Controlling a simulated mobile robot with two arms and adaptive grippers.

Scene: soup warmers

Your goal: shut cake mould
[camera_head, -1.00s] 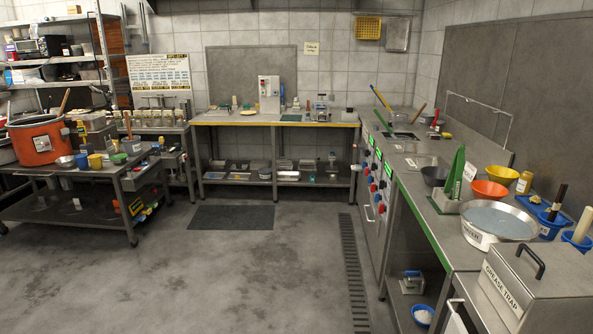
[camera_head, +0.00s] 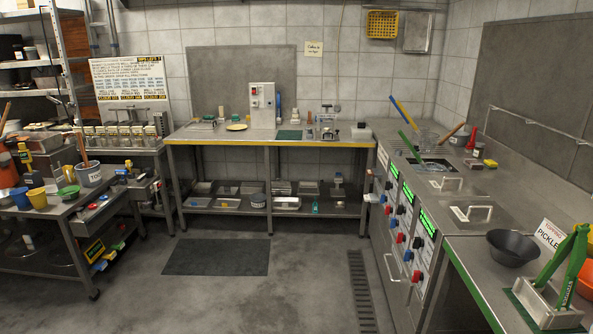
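I cannot pick out the cake mould with certainty. On the back workbench (camera_head: 270,139), small metal items stand right of the white-and-grey machine (camera_head: 262,105), including an upright metal device (camera_head: 327,122); they are too small to tell apart. Several metal tins and trays (camera_head: 287,203) lie on the bench's lower shelf, also too small to tell whether any is a mould or open. Neither of my grippers is in view.
The right counter carries warmers with lids (camera_head: 472,213), a dark bowl (camera_head: 512,248) and a green-handled metal press (camera_head: 548,303). A cart (camera_head: 55,212) stands at left. The floor between is clear, with a dark mat (camera_head: 216,256) and a drain grate (camera_head: 361,290).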

